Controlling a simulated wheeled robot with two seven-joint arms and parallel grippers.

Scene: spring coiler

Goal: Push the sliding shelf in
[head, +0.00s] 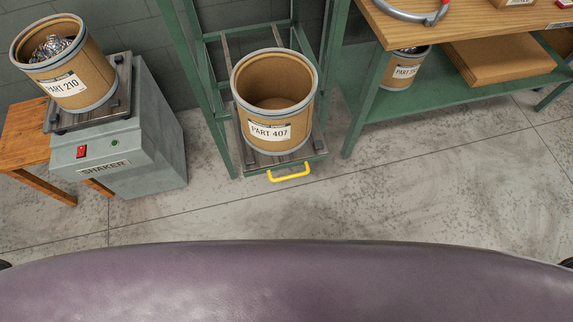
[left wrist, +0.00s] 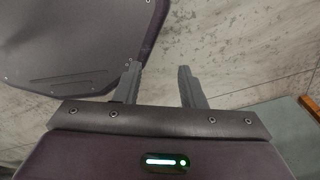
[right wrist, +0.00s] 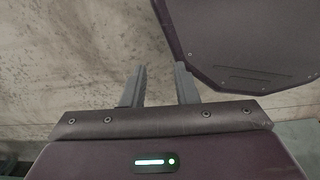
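The sliding shelf (head: 262,163) is low in a green rack in the head view. It sticks out at the front of the rack, with a yellow handle (head: 289,174) on its front edge. An open drum labelled PART 407 (head: 271,105) stands upright on it and looks empty. My left gripper (left wrist: 158,72) is open and empty over bare floor in the left wrist view. My right gripper (right wrist: 160,70) is open and empty over floor in the right wrist view. Neither gripper shows in the head view, and both are away from the shelf.
A grey shaker (head: 150,140) with a PART 210 drum (head: 70,82) on top stands at left beside a wooden table (head: 25,135). A workbench (head: 470,25) with a green lower shelf (head: 455,100) stands at right. The floor (head: 400,190) before the rack is clear.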

